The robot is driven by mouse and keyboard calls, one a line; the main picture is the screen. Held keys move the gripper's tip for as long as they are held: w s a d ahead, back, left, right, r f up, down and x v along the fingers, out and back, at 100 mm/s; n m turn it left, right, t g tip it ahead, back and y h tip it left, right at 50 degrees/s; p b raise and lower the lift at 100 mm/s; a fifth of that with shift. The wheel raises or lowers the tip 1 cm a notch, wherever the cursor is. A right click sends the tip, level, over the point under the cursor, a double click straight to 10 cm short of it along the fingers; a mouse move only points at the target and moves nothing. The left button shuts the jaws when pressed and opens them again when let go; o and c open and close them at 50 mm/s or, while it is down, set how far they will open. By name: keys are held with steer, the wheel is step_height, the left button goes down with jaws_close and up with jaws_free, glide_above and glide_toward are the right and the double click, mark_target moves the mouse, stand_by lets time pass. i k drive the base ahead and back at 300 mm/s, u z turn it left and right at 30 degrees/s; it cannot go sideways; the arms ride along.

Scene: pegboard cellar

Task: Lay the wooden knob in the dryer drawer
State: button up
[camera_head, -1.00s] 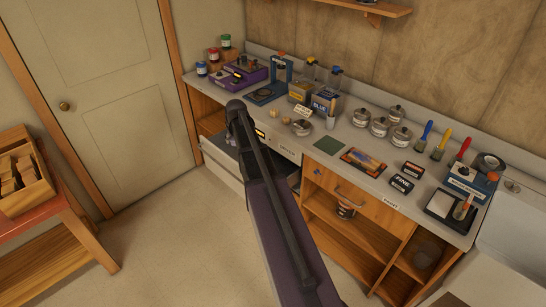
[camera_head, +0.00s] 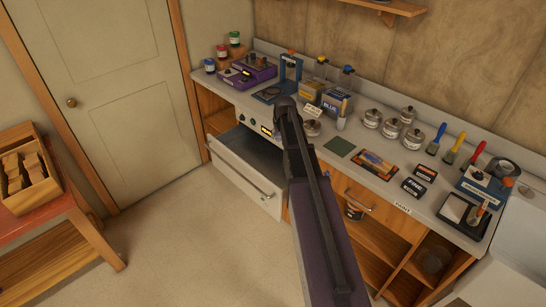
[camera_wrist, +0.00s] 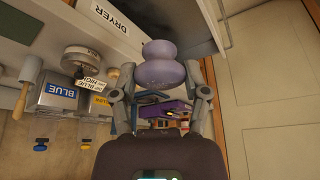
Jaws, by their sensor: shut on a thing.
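My gripper (camera_wrist: 160,90) is shut on a rounded, two-lobed knob (camera_wrist: 158,72), seen in the wrist view. The knob looks purple-grey in this light, and I cannot make out wood grain. In the head view my arm hides the knob and my fingers. The dryer drawer (camera_head: 241,181) stands pulled open below the counter, with a white front, a bar handle and a dark inside. The held knob shows beside the dryer's labelled front (camera_wrist: 118,17) in the wrist view; its height over the drawer is unclear.
A wooden drawer with a handle (camera_head: 358,201) is right of the dryer. Open floor (camera_head: 180,250) lies before the drawer.

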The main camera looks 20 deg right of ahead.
mark_target(256, 166)
steer(key=i, duration=1)
